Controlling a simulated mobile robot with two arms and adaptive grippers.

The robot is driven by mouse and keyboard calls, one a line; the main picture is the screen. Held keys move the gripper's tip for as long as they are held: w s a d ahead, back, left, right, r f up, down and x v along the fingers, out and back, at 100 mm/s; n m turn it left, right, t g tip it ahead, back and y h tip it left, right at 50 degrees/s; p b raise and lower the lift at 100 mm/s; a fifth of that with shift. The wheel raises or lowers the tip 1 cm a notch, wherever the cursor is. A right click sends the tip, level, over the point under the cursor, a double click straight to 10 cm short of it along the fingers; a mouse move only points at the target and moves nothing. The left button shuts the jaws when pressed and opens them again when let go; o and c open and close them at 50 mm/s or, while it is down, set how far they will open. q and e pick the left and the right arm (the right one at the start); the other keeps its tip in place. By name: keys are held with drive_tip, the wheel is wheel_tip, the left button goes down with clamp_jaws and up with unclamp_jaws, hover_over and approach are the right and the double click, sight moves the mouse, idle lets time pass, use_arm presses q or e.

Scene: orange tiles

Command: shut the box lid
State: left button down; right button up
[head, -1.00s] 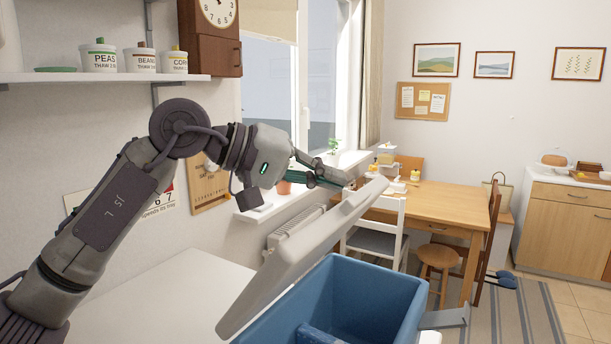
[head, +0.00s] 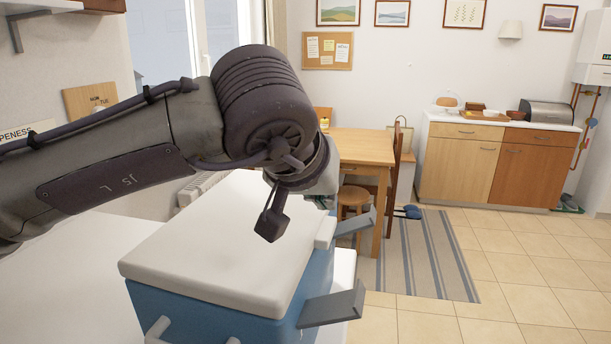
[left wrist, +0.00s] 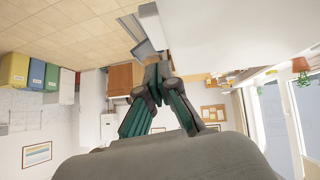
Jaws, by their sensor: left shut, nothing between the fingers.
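The box (head: 190,312) is blue and stands on a white surface at the lower middle of the head view. Its thick white lid (head: 200,250) lies down over the top, roughly level; I see no clear gap along the near edge. My left arm reaches over the lid, and its wrist hides the left gripper's fingers in the head view. In the left wrist view, my left gripper (left wrist: 158,78) is shut and empty, its dark green fingers meeting beside a large pale surface, likely the lid (left wrist: 225,35). My right gripper is in neither view.
Grey flaps (head: 335,305) stick out from the box's right side. The white worktop (head: 60,275) lies left of it. A wooden table (head: 362,148), a stool (head: 353,198) and a striped rug (head: 425,255) are beyond. Tiled floor at right is free.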

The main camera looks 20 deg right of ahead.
sight(331, 228)
use_arm(q)
drive_tip(key=f, duration=0.2)
drive_tip(key=f+b, duration=0.1)
drive_tip(key=shift+s+d+f+m+t+y, duration=0.2)
drive_tip(key=shift+s+d+m+t+y, duration=0.1)
drive_tip(key=shift+d+t+y, duration=0.1)
drive_tip(key=shift+f, duration=0.3)
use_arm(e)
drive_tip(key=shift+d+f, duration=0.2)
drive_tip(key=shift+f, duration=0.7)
